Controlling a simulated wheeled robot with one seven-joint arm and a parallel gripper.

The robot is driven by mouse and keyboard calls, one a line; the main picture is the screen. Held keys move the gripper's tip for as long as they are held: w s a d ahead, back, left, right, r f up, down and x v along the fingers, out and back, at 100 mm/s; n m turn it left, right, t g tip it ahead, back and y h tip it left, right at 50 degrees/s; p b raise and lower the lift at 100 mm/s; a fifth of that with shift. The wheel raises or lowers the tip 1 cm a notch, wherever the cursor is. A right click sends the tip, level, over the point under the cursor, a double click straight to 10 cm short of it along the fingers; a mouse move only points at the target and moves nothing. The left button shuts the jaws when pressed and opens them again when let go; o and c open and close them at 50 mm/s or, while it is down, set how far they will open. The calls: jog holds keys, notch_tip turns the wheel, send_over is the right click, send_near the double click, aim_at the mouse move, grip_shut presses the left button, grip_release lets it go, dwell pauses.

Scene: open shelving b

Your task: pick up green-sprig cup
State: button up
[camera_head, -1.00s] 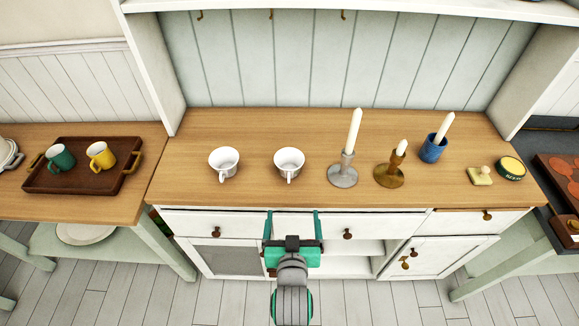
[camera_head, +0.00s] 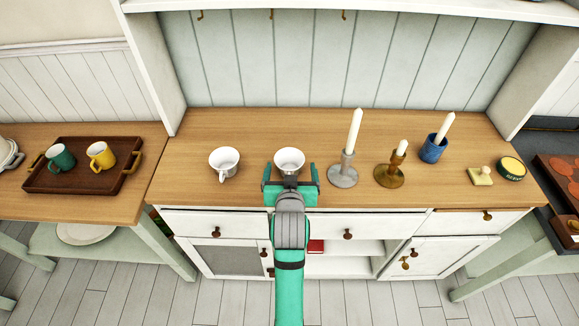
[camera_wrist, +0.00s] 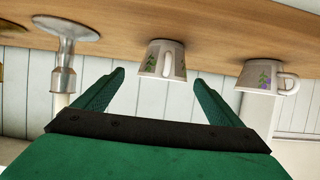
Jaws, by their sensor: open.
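A white cup (camera_head: 289,158) stands on the wooden counter straight ahead of my gripper (camera_head: 290,174). In the wrist view, which shows the scene upside down, this cup (camera_wrist: 165,58) bears a green sprig and lies between and beyond my fingertips (camera_wrist: 160,78). My gripper is open and empty, just short of the cup at the counter's front. A second white cup (camera_head: 224,160) stands to the left. In the wrist view it (camera_wrist: 264,77) shows green leaves and purple flowers. The gripper's palm hides part of the near counter in the head view.
A grey candlestick (camera_head: 343,172) stands close right of the nearer cup, then a brass candlestick (camera_head: 389,176) and a blue candle holder (camera_head: 432,150). A tray (camera_head: 75,184) with two mugs lies far left. The counter behind the cups is clear.

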aim_at(290, 154)
jog(key=shift+a+x, duration=0.15)
jog(key=shift+x, duration=1.2)
jog(key=shift+a+x, duration=0.15)
jog(key=shift+x, duration=1.15)
jog(key=c, duration=1.2)
jog(key=shift+w+r, duration=0.1)
jog(key=shift+r, duration=0.1)
